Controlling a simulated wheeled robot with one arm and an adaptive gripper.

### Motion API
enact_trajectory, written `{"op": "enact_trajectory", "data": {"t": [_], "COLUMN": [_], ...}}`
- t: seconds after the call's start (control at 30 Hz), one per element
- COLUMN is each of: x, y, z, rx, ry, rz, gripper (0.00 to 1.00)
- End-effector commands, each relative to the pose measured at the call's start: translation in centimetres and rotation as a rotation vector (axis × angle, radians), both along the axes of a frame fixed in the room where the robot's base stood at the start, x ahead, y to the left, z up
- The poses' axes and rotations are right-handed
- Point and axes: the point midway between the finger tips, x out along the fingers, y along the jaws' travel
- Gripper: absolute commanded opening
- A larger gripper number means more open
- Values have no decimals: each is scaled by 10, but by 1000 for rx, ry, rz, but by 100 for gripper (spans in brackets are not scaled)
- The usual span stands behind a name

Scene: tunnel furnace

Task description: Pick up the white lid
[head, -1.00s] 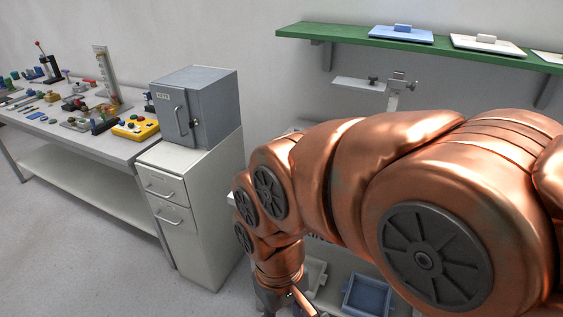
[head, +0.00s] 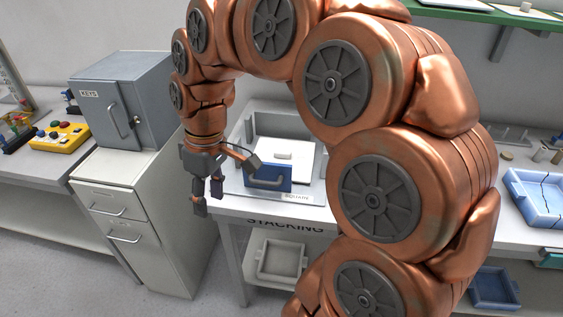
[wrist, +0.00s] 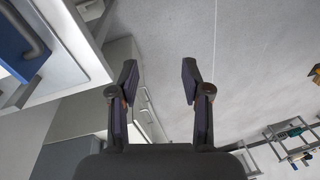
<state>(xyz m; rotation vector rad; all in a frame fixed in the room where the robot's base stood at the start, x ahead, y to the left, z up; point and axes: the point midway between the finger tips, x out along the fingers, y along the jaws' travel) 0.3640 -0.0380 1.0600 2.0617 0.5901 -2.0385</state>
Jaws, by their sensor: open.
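A white slab with a raised block on top (head: 283,154), looking like a white lid, sits in the grey-walled bay on the table in the head view, behind a blue box with a handle (head: 268,180). Another white lid (head: 528,9) lies on the green wall shelf, partly cut off at the top edge. My gripper (head: 207,196) hangs left of the bay, beside the table's left end, pointing down. In the wrist view my gripper (wrist: 160,82) is open and empty above the floor. The blue box's corner and handle (wrist: 20,42) show at the upper left there; no white lid is recognisable.
A grey key cabinet (head: 122,100) on a white drawer unit (head: 125,210) stands left of my gripper. A blue tray (head: 540,195) sits on the table at right. A pale tray (head: 282,262) is on the lower shelf. Floor is open between drawer unit and table.

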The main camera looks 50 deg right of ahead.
Motion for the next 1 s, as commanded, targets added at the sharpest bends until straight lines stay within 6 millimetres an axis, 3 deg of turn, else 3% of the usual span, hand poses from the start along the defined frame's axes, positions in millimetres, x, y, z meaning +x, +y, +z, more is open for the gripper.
{"op": "enact_trajectory", "data": {"t": [0.03, 0.2, 0.37, 0.5, 0.7, 0.8, 1.0], "x": [18, 70, 107, 125, 127, 121, 111], "y": [-13, -63, -127, -192, -287, -322, -357], "z": [-3, -2, -10, -24, -50, -60, -72], "rx": [18, 56, 73, 71, 40, 21, 1], "ry": [-16, -97, -167, -220, -275, -286, -294], "rz": [20, 95, 138, 159, 167, 166, 168], "gripper": [48, 48, 48, 48, 48, 48, 48]}}
